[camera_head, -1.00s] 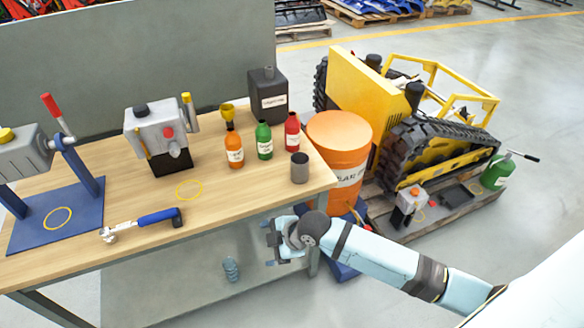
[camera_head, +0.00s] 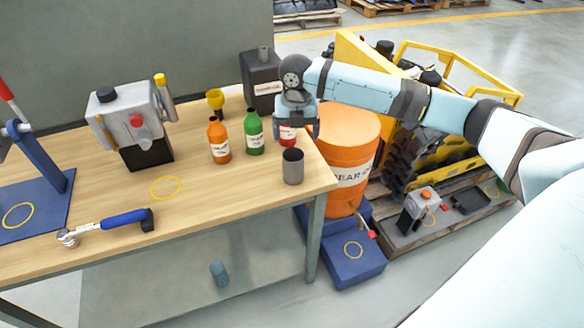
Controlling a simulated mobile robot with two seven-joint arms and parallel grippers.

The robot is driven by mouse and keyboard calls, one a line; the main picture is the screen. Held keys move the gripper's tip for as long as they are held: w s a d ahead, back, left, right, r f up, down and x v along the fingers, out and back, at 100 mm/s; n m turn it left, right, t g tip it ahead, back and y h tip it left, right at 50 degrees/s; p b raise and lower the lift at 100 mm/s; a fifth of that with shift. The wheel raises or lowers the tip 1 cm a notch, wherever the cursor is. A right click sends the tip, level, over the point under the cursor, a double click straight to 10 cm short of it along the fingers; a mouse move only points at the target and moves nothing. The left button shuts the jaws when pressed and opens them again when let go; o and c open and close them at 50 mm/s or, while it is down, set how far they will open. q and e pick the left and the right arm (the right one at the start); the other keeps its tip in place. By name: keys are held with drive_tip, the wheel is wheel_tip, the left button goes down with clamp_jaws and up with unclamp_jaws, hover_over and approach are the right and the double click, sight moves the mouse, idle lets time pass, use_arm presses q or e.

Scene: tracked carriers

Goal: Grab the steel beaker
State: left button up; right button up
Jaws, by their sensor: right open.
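The steel beaker (camera_head: 293,167) is a dark grey cylinder with an open top. It stands upright near the right front corner of the wooden workbench (camera_head: 240,190). My right gripper (camera_head: 297,135) is open, with its fingers pointing down above and just behind the beaker in the picture. It is not closed on the beaker, and I cannot tell the exact gap. It covers most of the red bottle (camera_head: 288,138) behind the beaker. My left gripper is not in view.
Green (camera_head: 254,132) and orange (camera_head: 219,142) bottles stand left of the beaker. A dark canister (camera_head: 262,82) and a yellow funnel (camera_head: 216,102) are behind. An orange drum (camera_head: 349,150) stands off the bench's right edge. A blue-handled tool (camera_head: 110,223) lies at the front left.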

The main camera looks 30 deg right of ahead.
sight(293, 163)
wheel_tip(293, 163, down, 6)
drive_tip(key=shift+w+a+f, duration=0.1)
drive_tip(key=shift+w+f, duration=0.1)
drive_tip(key=shift+f, duration=1.25)
drive_tip(key=shift+w+a+f, duration=0.1)
drive_tip(key=shift+w+f, duration=0.05)
drive_tip(key=shift+f, duration=1.25)
drive_tip(key=c, duration=1.1)
drive_tip(key=shift+o, duration=0.2)
drive_tip(key=shift+r, duration=0.15)
